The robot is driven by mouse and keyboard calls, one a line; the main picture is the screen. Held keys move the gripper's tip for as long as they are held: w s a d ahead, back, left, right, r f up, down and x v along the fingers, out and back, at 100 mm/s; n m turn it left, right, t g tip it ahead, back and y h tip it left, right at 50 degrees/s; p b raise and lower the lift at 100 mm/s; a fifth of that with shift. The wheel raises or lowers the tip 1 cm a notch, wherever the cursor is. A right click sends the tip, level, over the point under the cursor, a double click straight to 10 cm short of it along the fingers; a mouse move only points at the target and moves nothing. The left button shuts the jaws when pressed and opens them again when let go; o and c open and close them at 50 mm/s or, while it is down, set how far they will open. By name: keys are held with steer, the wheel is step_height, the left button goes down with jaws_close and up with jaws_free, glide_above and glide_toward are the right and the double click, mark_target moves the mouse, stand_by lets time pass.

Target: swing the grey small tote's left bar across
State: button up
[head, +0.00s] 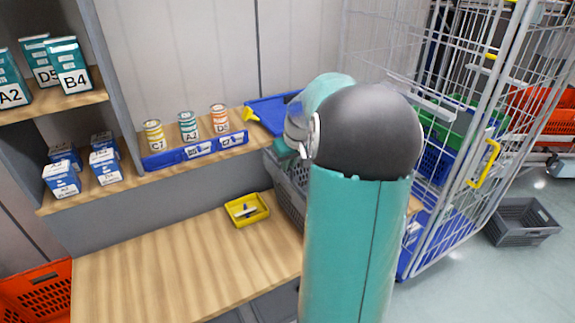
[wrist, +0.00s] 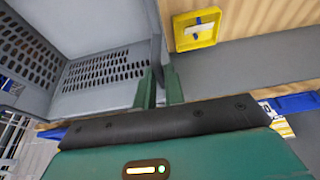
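The grey small tote (wrist: 105,72) with slotted walls fills the left of the wrist view. In the head view part of the grey tote (head: 291,190) shows beside my arm, which hides the rest. A dark grey bar (wrist: 155,35) runs along the tote's edge, down to my gripper (wrist: 159,82). The two green fingers of my gripper stand close together, one on each side of the bar, with little or no gap. The other bar cannot be made out.
A yellow tray (head: 247,209) sits on the wooden bench (head: 190,260). Cans stand in a blue holder (head: 195,150) on the shelf behind. A wire cage trolley (head: 470,120) stands to the right, with a grey crate (head: 523,222) on the floor beyond. The bench front is clear.

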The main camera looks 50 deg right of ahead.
steer(key=shift+s+d+r, duration=0.15)
steer(key=shift+d+r, duration=0.05)
steer(key=shift+d, duration=0.25)
steer(key=shift+s+d+r, duration=0.25)
steer(key=shift+d+r, duration=0.1)
steer(key=shift+d, duration=0.3)
steer(key=shift+s+d, duration=0.25)
steer(key=shift+d, duration=0.5)
steer(key=shift+s+d+f, duration=0.15)
steer(key=shift+s+d, duration=0.1)
steer(key=shift+d, duration=0.6)
